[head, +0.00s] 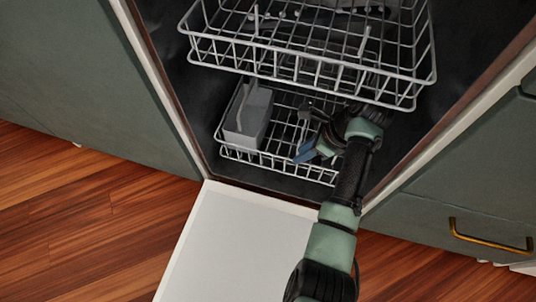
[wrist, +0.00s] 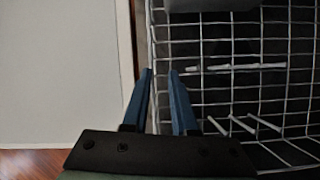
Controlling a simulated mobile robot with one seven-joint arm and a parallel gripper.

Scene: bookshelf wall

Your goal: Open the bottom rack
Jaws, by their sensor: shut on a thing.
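The bottom rack (head: 262,158) is a white wire rack low inside the open dishwasher, below the upper rack (head: 300,62). In the wrist view its wire grid (wrist: 236,68) fills the right side. My gripper (head: 304,152) reaches in from the front at the rack's front right part. Its two blue fingers (wrist: 160,72) straddle the front edge of the rack and are shut on it. The exact contact is partly hidden by the fingers and the dark interior.
A grey cutlery basket (head: 248,118) stands in the left part of the bottom rack. The white dishwasher door (head: 235,245) lies open in front. Green cabinets (head: 450,190) flank the opening. The wooden floor (head: 85,215) is clear at the left.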

